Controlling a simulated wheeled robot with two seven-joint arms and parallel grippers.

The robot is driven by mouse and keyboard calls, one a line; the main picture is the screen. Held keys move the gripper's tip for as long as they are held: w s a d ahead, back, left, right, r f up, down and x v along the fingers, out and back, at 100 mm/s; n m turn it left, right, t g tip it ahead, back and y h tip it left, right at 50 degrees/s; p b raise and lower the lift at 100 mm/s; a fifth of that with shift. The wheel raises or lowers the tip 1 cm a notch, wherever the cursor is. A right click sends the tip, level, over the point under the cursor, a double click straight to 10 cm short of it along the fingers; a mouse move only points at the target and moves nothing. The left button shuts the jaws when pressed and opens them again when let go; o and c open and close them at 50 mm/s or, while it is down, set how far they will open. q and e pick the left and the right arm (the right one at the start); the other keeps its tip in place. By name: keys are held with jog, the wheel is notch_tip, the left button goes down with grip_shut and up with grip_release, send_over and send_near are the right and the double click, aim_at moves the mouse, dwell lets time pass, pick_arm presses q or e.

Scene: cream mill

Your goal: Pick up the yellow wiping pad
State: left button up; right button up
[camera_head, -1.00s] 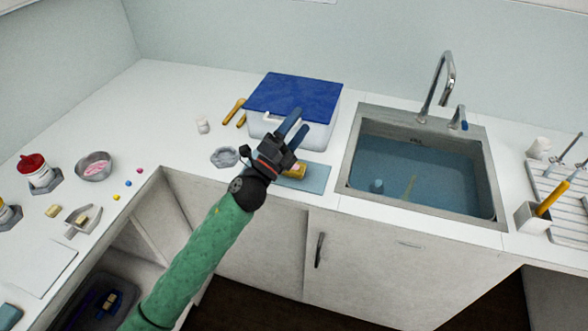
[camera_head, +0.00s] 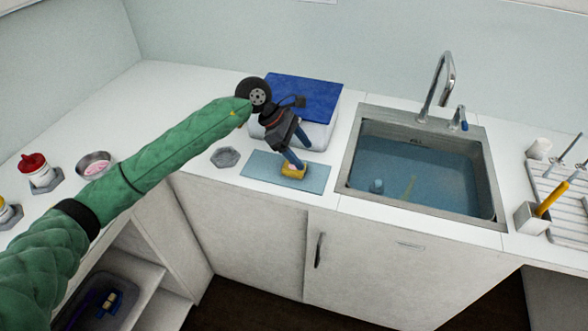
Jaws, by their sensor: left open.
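The yellow wiping pad (camera_head: 293,172) lies on a light blue mat (camera_head: 262,168) on the counter, left of the sink. My left gripper (camera_head: 296,157) points down over the pad, with its blue fingers open at the pad's upper side. I cannot tell whether the fingers touch the pad. The fingers hide part of its far side. My right gripper is not in view.
A white box with a blue lid (camera_head: 310,96) stands right behind my gripper. The sink (camera_head: 350,190) with water lies to the right. A grey hexagonal dish (camera_head: 226,157) sits left of the mat. A drying rack (camera_head: 570,195) stands far right.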

aim_at(293, 166)
pick_arm(q)
jog(key=w+a+y, duration=0.1)
jog(key=a+y, duration=0.1)
jog(key=a, duration=0.1)
jog(key=w+a+y, duration=0.1)
jog(key=shift+w+a+f+m+t, duration=0.1)
jog(key=shift+w+a+m+t, duration=0.2)
jog(key=shift+w+a, duration=0.1)
jog(key=shift+f+p, duration=0.3)
jog(key=shift+f, duration=0.05)
jog(key=shift+s+d+f, duration=0.1)
jog(key=shift+d+f, duration=0.15)
jog(key=shift+f, duration=0.4)
jog(key=p+x, duration=0.3)
jog(key=x, duration=0.1)
jog(key=shift+d+p, duration=0.1)
jog(key=shift+p, duration=0.3)
jog(key=shift+x, duration=0.8)
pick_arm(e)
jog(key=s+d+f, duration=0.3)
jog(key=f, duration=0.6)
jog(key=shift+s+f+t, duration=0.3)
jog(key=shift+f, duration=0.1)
pick_arm(q)
jog(key=c, duration=1.1)
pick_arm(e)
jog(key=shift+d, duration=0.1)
